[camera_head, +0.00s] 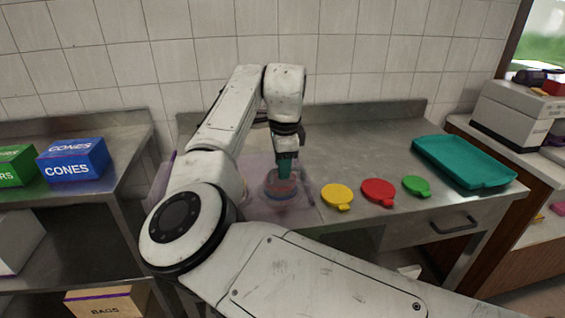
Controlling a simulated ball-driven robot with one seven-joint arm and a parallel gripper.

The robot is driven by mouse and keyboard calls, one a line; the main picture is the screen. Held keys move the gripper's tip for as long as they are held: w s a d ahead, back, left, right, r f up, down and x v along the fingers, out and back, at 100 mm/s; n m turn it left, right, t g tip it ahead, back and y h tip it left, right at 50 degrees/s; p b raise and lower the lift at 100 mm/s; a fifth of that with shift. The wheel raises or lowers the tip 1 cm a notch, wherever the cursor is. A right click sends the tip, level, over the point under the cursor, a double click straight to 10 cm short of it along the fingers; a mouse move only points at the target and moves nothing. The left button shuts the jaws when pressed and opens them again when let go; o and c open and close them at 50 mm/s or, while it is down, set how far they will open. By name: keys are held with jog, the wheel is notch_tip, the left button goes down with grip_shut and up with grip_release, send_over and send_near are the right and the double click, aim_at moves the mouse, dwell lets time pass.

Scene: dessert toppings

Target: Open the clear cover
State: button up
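A see-through, purple-tinted cover (262,208) lies over the left part of the steel counter, largely hidden behind my arm. Whether it is shut or partly raised is hard to tell. My gripper (285,170) points down at the cover's right part, with a teal part at its lower end. Just below it is a small round tub (284,188) with red and blue tones, seen at or through the cover. I cannot tell whether my gripper touches the cover or the tub, or whether its fingers are apart.
Yellow (337,196), red (378,192) and green (416,186) round lids lie in a row on the steel counter (365,150). A teal tray (464,161) lies at the right. A blue box (73,161) stands on the left shelf. A tiled wall closes the back.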

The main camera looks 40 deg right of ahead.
jog(key=shift+c, duration=0.3)
grip_shut()
dwell(0.3)
